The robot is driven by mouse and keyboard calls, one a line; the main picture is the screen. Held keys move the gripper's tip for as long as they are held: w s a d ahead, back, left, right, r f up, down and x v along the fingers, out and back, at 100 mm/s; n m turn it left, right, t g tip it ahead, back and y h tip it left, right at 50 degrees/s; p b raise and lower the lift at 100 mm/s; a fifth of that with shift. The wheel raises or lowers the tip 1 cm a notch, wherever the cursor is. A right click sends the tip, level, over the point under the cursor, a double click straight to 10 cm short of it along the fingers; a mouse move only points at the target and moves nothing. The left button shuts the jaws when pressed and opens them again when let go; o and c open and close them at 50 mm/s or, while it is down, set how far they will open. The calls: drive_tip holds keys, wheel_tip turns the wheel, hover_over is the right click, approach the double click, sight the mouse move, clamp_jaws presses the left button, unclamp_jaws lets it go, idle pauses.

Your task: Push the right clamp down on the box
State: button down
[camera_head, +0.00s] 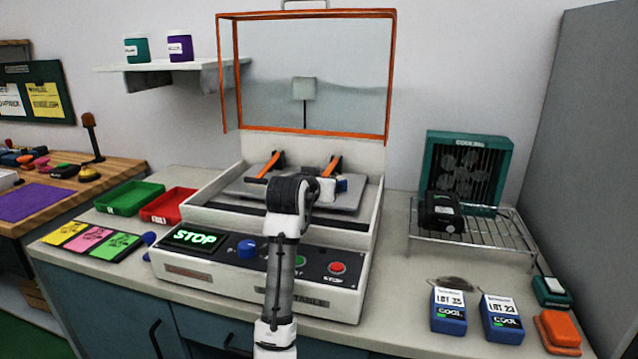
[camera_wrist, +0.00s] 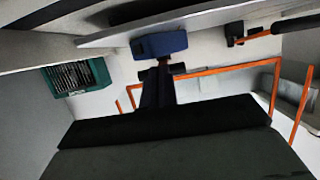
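The white shake-table machine has a grey plate (camera_head: 235,187) with two orange-handled clamps. The left clamp (camera_head: 270,166) and the right clamp (camera_head: 333,164) both have raised handles. In the wrist view, which looks upside down, the blue box (camera_wrist: 160,44) lies against the plate, just beyond my dark fingers (camera_wrist: 160,88). The fingers look close together, with nothing visible between them. One clamp (camera_wrist: 240,33) shows at upper right there. My wrist hides part of the right clamp's surroundings.
The orange-framed lid (camera_head: 306,134) stands open above the machine. A green cooling fan (camera_head: 466,165) and wire rack (camera_head: 480,240) stand right. Blue lot boxes (camera_head: 449,311) lie at front right. Green (camera_head: 130,198) and red (camera_head: 168,206) trays sit left.

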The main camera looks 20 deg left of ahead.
drive_tip(key=shift+w+f, duration=0.15)
drive_tip(key=shift+f, duration=0.45)
drive_tip(key=shift+s, duration=0.5)
drive_tip(key=r+b+v, duration=0.1)
drive_tip(key=v, duration=1.2)
drive_tip(key=shift+r, duration=0.2)
